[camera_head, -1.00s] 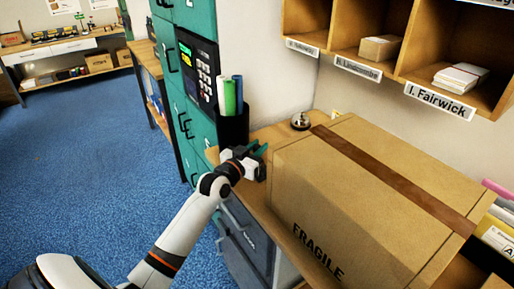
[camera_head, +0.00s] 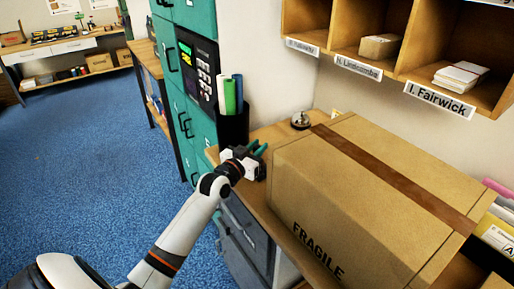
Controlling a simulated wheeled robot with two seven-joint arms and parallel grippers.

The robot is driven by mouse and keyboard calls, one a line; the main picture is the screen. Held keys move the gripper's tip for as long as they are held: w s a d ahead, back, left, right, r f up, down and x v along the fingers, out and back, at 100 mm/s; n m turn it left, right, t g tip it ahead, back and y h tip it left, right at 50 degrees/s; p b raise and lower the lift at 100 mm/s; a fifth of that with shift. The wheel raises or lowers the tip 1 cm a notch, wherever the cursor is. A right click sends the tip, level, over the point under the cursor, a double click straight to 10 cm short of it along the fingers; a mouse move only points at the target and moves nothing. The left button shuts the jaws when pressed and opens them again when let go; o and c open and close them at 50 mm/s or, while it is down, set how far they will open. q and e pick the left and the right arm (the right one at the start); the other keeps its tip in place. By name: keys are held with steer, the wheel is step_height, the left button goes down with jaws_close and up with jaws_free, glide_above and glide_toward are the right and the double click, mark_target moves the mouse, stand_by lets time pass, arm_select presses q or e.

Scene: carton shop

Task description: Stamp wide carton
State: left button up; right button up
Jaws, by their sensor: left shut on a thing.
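The wide carton (camera_head: 350,190) is a large brown box on the wooden counter, closed, with a darker brown tape strip along its top. Black FRAGILE lettering shows on its near side. My left gripper (camera_head: 258,150) is at the counter's left end, beside the carton's left side and apart from it. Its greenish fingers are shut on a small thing. That thing is mostly hidden by the gripper, and I cannot tell what it is. My right gripper is not in view.
A silver desk bell (camera_head: 300,120) stands behind the carton. Wooden pigeonholes (camera_head: 395,62) are above the counter. Blue floor (camera_head: 90,180) is open at left.

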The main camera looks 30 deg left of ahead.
arm_select(q)
steer(key=shift+f, duration=0.5)
stand_by(0.6)
steer(key=shift+r, duration=0.1)
step_height(320, 180, up, 7)
steer(key=p, duration=0.6)
steer(key=shift+r, duration=0.1)
